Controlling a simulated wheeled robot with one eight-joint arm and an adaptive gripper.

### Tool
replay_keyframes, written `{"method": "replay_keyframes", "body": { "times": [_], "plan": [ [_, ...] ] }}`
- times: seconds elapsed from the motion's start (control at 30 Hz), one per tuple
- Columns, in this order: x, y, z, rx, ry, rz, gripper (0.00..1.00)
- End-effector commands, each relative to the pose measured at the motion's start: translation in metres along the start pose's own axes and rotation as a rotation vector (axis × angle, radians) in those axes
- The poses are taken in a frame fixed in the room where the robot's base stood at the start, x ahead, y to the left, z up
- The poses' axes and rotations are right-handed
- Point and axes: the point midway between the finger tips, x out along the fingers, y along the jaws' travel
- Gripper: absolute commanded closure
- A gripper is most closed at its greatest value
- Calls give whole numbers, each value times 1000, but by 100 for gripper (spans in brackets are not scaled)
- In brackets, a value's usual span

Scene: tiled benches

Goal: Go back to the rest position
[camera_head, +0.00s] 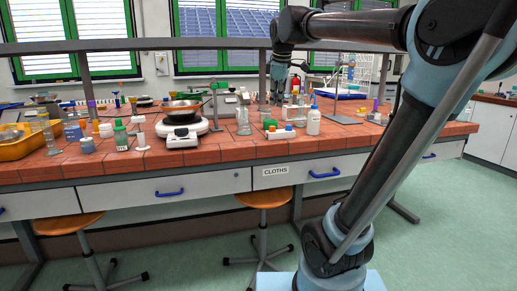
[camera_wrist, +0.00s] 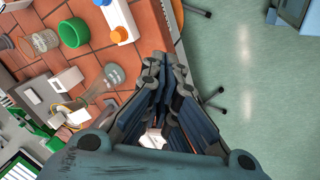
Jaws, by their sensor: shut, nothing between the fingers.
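My gripper (camera_head: 277,98) hangs above the tiled bench (camera_head: 215,155), pointing down from the end of my raised arm in the head view. Its lower part is small and hard to make out among the bench items there. In the wrist view my gripper (camera_wrist: 165,62) is shut, with its dark fingers together and nothing seen between them. The fingers show over the bench's front edge and the green floor in that view.
A glass flask (camera_head: 243,120), a white bottle (camera_head: 313,122) and a white block with coloured caps (camera_head: 280,133) stand near my gripper. Two stools (camera_head: 265,197) (camera_head: 68,224) stand in front; the floor at right is clear.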

Motion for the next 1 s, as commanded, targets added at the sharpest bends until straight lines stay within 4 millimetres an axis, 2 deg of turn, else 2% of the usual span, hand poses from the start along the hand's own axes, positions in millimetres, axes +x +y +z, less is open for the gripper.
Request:
{"method": "replay_keyframes", "body": {
  "times": [0.03,0.2,0.37,0.6,0.7,0.8,0.9,1.0],
  "plan": [
    [13,-16,21,76,-11,-7,100],
    [54,-69,79,336,-46,-28,100],
    [97,-125,129,581,-81,-43,100],
    [164,-215,194,943,-136,-56,100],
    [189,-248,214,1069,-156,-59,100],
    [208,-273,227,1162,-171,-59,100],
    [219,-288,236,1218,-182,-60,100],
    [223,-294,239,1243,-186,-60,100]
  ]
}}
